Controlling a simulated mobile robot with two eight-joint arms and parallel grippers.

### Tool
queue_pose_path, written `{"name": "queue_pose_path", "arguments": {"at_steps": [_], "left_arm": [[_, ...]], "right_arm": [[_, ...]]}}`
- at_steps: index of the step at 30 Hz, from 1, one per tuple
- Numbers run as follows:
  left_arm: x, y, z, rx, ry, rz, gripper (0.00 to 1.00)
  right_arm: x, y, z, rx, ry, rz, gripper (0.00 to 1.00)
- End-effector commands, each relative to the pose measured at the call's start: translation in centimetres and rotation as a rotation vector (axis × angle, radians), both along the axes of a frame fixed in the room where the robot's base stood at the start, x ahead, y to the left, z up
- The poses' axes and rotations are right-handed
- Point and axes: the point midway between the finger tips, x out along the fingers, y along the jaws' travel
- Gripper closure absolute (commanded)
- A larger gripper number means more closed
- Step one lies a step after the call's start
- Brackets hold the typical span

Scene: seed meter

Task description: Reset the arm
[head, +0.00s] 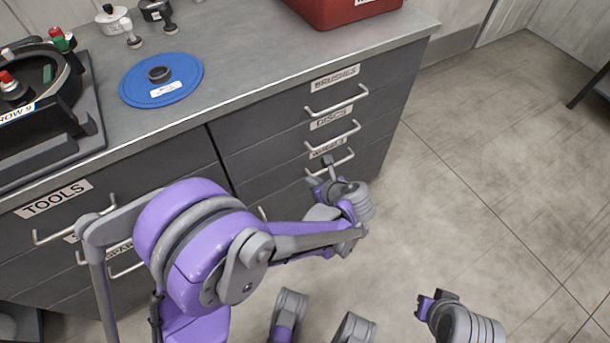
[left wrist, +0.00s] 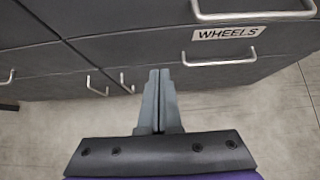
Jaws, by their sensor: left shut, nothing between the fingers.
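My left arm reaches across the front of the grey cabinet. My left gripper (head: 329,164) is in front of the drawer labelled WHEELS (head: 328,148), close to its handle in the head view. In the left wrist view its two grey fingers (left wrist: 159,76) lie together with nothing between them, and the WHEELS label (left wrist: 227,33) and its handle (left wrist: 220,61) are to the right of the fingertips.
The counter (head: 255,60) holds a blue disc (head: 185,85), a red box (head: 345,8) and a dark seed meter unit (head: 45,95) at left. Handles stick out from drawers labelled BRUSHES, DISCS and TOOLS (head: 53,199). The floor (head: 490,160) to the right is clear.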

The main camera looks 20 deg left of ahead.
Motion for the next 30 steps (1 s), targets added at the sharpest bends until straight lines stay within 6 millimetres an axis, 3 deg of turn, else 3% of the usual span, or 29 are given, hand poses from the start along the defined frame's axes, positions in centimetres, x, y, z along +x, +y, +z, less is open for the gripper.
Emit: {"name": "queue_pose_path", "arguments": {"at_steps": [11,17,24,30], "left_arm": [[-0.6,-0.7,0.8,-0.001,0.000,0.001,1.00],[-2.0,0.4,1.7,-0.107,-0.047,0.102,1.00],[-8.6,3.1,4.3,-0.545,-0.255,0.589,1.00],[-14.8,3.6,5.7,-0.902,-0.434,1.093,1.00]], "right_arm": [[-0.1,0.0,0.3,0.000,-0.001,0.000,1.00],[-0.1,0.0,0.3,0.000,-0.001,0.000,1.00],[-0.1,0.0,0.3,0.000,-0.001,0.000,1.00],[-0.1,0.0,0.3,0.000,-0.001,0.000,1.00]]}}
